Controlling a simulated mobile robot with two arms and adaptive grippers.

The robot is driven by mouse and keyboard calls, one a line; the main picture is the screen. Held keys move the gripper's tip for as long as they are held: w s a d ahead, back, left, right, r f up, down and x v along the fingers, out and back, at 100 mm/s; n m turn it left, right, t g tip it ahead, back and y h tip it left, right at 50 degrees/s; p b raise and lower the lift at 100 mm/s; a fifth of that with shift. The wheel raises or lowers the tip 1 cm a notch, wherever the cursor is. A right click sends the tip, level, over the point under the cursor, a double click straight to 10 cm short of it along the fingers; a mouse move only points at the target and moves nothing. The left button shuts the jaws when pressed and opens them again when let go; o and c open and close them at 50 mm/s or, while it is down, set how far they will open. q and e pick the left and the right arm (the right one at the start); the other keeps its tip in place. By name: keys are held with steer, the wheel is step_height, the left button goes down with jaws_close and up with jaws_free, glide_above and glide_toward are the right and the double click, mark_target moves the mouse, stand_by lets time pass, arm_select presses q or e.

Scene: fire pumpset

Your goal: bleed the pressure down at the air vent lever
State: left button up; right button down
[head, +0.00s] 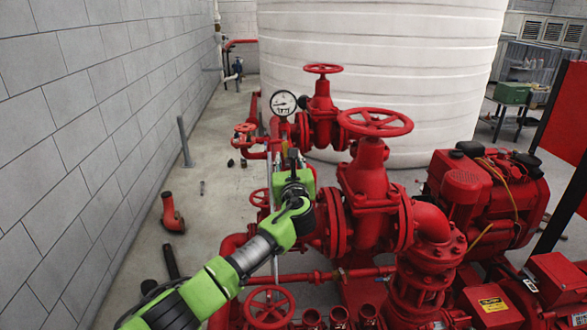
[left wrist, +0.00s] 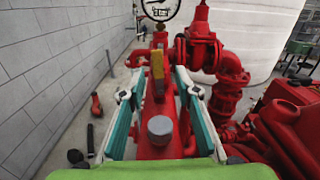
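In the left wrist view, a small upright yellow lever (left wrist: 157,65) stands on the red pipework below a pressure gauge (left wrist: 159,8). The fingers of my left gripper (left wrist: 160,82) are wide apart, one on each side of the lever, with nothing held between them. A grey round cap (left wrist: 160,127) on the red pipe shows nearer, between the fingers. In the head view, my left gripper (head: 292,158) is over the pipework in front of the gauge (head: 283,103). The gauge needle is too small to read. My right gripper is not in view.
A large red gate valve (head: 372,180) with a handwheel (head: 375,122) stands close to the right of my left arm. A red engine (head: 485,190) is further right. A white tank (head: 380,60) is behind. Open floor (head: 140,205) lies left, toward the block wall.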

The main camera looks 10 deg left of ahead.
arm_select(q)
steer(key=v, duration=0.5)
steer(key=shift+d, duration=0.1)
stand_by(0.3)
